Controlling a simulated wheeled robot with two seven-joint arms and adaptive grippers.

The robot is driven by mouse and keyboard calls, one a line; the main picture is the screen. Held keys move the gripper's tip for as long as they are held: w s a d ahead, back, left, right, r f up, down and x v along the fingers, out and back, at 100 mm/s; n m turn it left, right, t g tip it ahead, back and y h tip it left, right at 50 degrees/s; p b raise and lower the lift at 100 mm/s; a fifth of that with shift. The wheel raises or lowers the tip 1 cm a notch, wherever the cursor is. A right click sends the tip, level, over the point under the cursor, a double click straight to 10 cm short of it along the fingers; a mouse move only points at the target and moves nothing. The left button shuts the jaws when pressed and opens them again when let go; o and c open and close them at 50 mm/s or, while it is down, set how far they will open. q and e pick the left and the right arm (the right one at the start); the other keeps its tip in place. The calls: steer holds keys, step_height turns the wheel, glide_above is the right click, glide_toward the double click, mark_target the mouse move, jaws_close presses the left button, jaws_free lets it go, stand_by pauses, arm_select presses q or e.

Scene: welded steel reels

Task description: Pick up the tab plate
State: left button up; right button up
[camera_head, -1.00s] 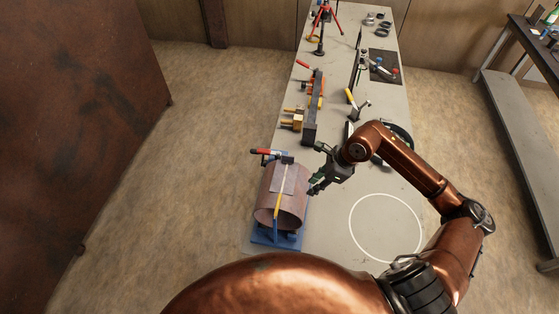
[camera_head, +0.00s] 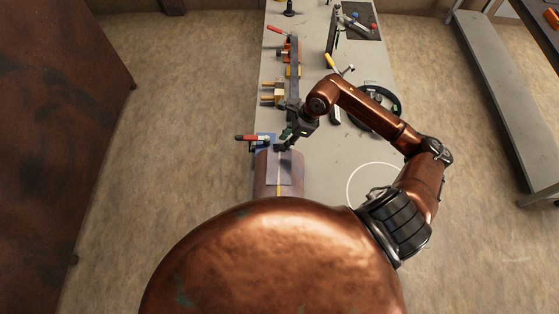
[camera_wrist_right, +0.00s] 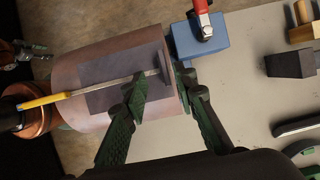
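The tab plate appears to be the flat grey rectangle (camera_wrist_right: 97,72) on top of the rusty-pink drum (camera_wrist_right: 72,55); in the head view the plate (camera_head: 285,172) also lies on the drum. A yellow-handled tool (camera_wrist_right: 45,100) with a thin pale shaft and dark head lies across it. My right gripper (camera_wrist_right: 166,84) is open and empty at the drum's far end. One finger is over the drum and the other past its end, with the tool's head between the tips; contact cannot be told. In the head view my right gripper (camera_head: 285,140) is small.
A blue block with a red-handled clamp (camera_wrist_right: 201,35) is beside the drum's far end. A dark bar (camera_head: 294,75), brass-coloured blocks (camera_head: 272,93) and a black ring (camera_head: 385,98) are farther along the bench. Bare bench top (camera_wrist_right: 235,105) lies past the drum's end.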

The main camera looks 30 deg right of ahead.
mark_target(280, 144)
steer(key=w+f, duration=0.1)
steer(key=w+a+f+p, duration=0.1)
steer(key=shift+f, duration=0.3)
steer(key=shift+s+a+f, duration=0.15)
steer(key=shift+s+f, duration=0.15)
steer(key=shift+f, duration=0.2)
steer(key=shift+w+f, duration=0.1)
steer(key=shift+w, duration=0.15)
steer(key=shift+c, duration=1.3)
steer(key=shift+s, duration=0.15)
jaws_close()
arm_select(q)
steer(key=shift+w+r, duration=0.5)
steer(key=shift+w, duration=0.2)
steer(key=shift+w+r, duration=0.5)
steer(key=shift+w, duration=0.2)
